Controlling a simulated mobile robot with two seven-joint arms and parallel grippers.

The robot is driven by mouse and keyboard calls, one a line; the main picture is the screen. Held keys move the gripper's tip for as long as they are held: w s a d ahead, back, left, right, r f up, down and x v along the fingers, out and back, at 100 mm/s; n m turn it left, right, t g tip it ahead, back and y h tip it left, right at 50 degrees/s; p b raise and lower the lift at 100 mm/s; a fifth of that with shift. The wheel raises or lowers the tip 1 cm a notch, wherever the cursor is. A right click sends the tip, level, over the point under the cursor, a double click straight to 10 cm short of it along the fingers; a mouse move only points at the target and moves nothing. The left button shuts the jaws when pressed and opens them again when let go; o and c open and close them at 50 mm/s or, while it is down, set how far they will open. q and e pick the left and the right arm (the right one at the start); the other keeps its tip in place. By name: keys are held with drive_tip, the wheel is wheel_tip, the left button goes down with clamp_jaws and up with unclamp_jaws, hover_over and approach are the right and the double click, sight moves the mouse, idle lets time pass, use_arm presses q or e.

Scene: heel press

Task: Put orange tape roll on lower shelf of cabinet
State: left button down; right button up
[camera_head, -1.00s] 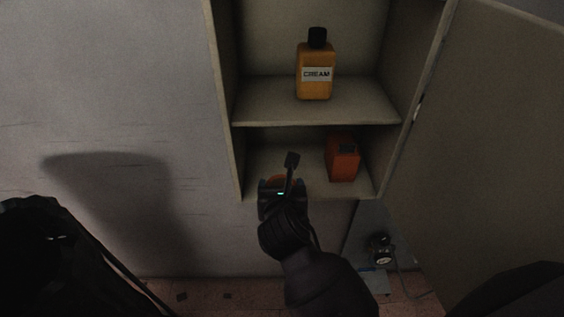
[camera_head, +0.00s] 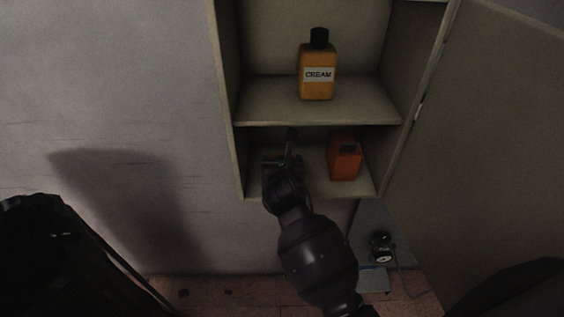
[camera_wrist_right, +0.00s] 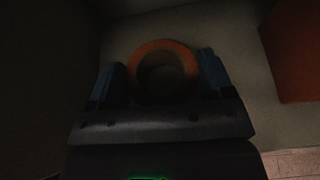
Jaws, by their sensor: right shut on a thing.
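The orange tape roll (camera_wrist_right: 163,72) is between the fingers of my right gripper (camera_wrist_right: 161,85) in the right wrist view. The gripper is shut on it, with a blue-grey finger on each side. In the head view my right gripper (camera_head: 281,160) reaches into the left part of the lower shelf (camera_head: 311,181) of the cabinet (camera_head: 226,100). The roll is mostly hidden there by the gripper. I cannot tell whether the roll touches the shelf. The cabinet door (camera_head: 490,130) stands open at the right. My left gripper is not in view.
A red-orange box (camera_head: 344,160) stands on the lower shelf to the right of my gripper. A small dark device (camera_head: 381,247) with a cable is below the cabinet.

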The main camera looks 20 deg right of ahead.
drive_tip(key=shift+f, duration=0.1)
drive_tip(key=o, duration=0.9)
drive_tip(key=shift+o, duration=0.2)
drive_tip(key=v, duration=1.2)
